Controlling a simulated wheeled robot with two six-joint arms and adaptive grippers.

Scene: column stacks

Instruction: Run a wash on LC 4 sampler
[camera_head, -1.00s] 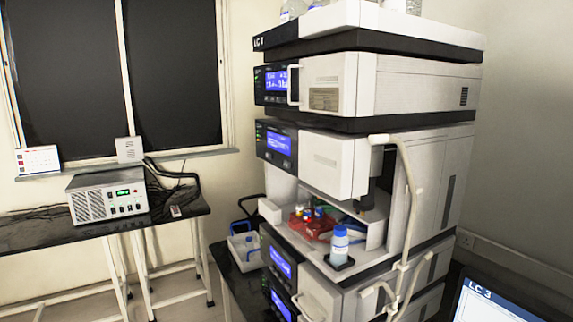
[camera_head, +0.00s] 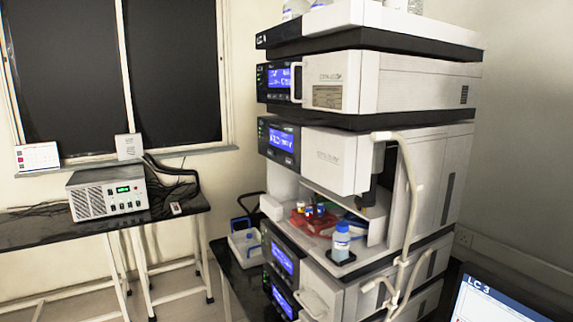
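The LC column stack (camera_head: 410,85) stands at the centre right, with a label at its top left that reads LC and a blurred digit. Its sampler module (camera_head: 335,160) has a lit blue screen (camera_head: 281,139) and an open bay below. In the bay, a red vial rack (camera_head: 321,226) holds several small vials, some with blue or yellow caps. A bottle with a blue cap (camera_head: 341,242) stands upright on a dark pad at the front of the bay. Neither of my grippers is in view.
A bench (camera_head: 30,235) at the left holds a beige box with a green display (camera_head: 108,192). A white tray with a blue handle (camera_head: 243,245) sits beside the stack. A screen labelled LC 3 (camera_head: 500,300) is at the lower right. Floor shows between bench and stack.

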